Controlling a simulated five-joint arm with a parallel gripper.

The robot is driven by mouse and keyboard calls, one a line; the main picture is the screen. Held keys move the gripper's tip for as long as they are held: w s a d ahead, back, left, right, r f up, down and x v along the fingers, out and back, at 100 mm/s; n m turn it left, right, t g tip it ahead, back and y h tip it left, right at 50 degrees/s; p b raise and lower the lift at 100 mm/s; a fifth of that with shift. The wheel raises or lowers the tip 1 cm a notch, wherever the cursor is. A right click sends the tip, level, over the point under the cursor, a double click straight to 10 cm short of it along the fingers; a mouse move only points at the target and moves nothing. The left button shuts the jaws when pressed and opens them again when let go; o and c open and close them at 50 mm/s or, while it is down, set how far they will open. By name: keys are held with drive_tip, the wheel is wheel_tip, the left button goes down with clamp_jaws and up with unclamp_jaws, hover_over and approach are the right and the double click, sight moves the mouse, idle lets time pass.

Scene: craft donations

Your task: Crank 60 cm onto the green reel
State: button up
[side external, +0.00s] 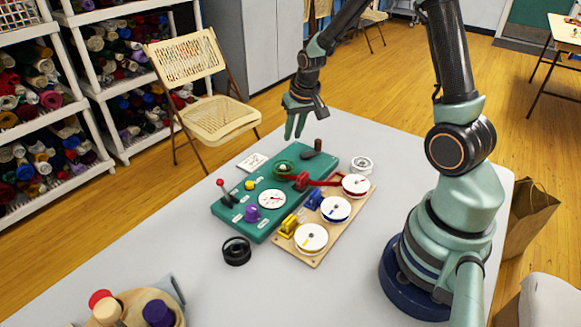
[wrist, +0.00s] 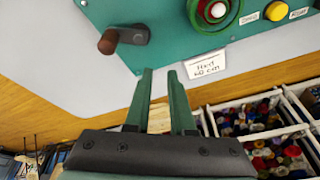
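The teal winding board (side external: 240,225) lies on the table. On it sit the green reel (side external: 285,167), a round white dial (side external: 271,199) and a dark crank with a brown knob (side external: 318,147). The wrist view shows the crank knob (wrist: 108,42) at upper left and the green reel (wrist: 213,12) at the top edge, with something red at its middle. My gripper (side external: 294,134) is above the far side of the board, apart from crank and reel. In the wrist view its fingers (wrist: 160,72) are parted and empty. The dial's reading is too small to tell.
A wooden board (side external: 307,258) beside it carries red (side external: 355,185), blue (side external: 335,208) and yellow (side external: 311,238) spools. A red lever (side external: 221,188), yellow button (side external: 250,185) and purple knob (side external: 251,213) stand on the teal board. Black (side external: 236,251) and white (side external: 361,164) reels lie nearby.

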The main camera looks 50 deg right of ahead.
wheel_tip(320, 180, up, 4)
drive_tip(key=shift+r, duration=0.1)
idle(0.4)
drive_tip(key=o, duration=0.4)
drive_tip(key=shift+s+d, duration=0.1)
drive_tip(key=shift+d, duration=0.05)
drive_tip(key=g+y, duration=0.1)
drive_tip(key=g, duration=0.2)
hover_over(318, 140)
drive_tip(key=shift+d+f, duration=0.15)
drive_tip(key=shift+f, duration=3.65)
drive_tip(key=shift+c, duration=0.2)
